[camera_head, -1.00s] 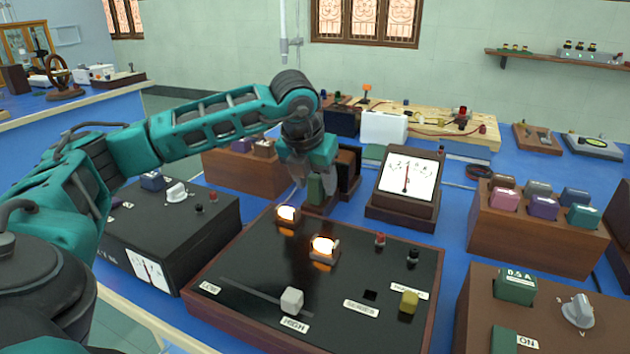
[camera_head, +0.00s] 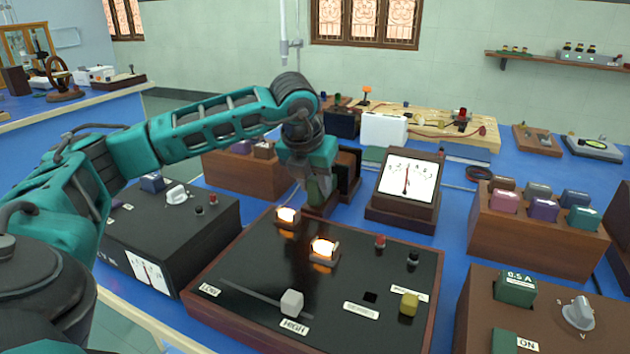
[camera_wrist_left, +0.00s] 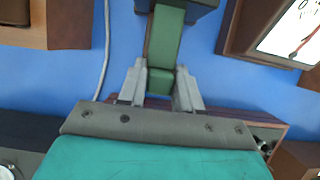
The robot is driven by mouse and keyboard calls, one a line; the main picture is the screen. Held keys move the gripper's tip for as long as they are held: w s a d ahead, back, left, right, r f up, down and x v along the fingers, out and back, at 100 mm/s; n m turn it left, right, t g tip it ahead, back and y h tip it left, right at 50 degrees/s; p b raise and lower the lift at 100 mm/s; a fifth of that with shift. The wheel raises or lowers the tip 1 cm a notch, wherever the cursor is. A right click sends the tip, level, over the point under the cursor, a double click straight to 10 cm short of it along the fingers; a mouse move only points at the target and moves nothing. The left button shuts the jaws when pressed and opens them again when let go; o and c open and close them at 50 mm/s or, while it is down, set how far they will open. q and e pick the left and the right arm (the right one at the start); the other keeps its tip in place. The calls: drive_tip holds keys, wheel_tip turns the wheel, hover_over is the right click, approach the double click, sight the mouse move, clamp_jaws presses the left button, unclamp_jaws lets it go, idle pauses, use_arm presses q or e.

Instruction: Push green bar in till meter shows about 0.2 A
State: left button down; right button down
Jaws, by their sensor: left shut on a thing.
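My left gripper (camera_head: 313,190) is shut on a green bar (camera_head: 319,189), just behind the lamp board. In the left wrist view the bar (camera_wrist_left: 164,38) runs between the fingers (camera_wrist_left: 160,82). Its far end meets a dark blue block (camera_wrist_left: 205,4) at the top edge; how deep it sits is hidden. In the head view a dark upright unit (camera_head: 347,172) stands just right of the bar. The meter (camera_head: 407,180) has a white dial in a brown case, its needle near upright around mid-scale; the figures are too small to read surely. My right gripper is not in view.
The black lamp board (camera_head: 340,280) with two glowing lamps and a white slider knob (camera_head: 291,302) lies in front. A black power box (camera_head: 165,235) is at left. A brown block with coloured plugs (camera_head: 535,225) stands right. Blue table (camera_head: 455,215) shows between them.

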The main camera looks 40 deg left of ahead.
use_arm(q)
drive_tip(key=shift+w+a+r+p, duration=0.1)
drive_tip(key=shift+w+a+p, duration=0.1)
drive_tip(key=shift+w, duration=0.35)
drive_tip(key=shift+w+a+p, duration=0.1)
drive_tip(key=shift+w+p, duration=0.1)
drive_tip(key=shift+w, duration=0.35)
drive_tip(key=shift+w+a, duration=0.15)
drive_tip(key=shift+w, duration=0.25)
drive_tip(key=c, duration=0.9)
unclamp_jaws()
drive_tip(key=shift+s, duration=0.1)
drive_tip(key=p+v, duration=0.2)
drive_tip(key=v, duration=1)
drive_tip(key=shift+r, duration=0.4)
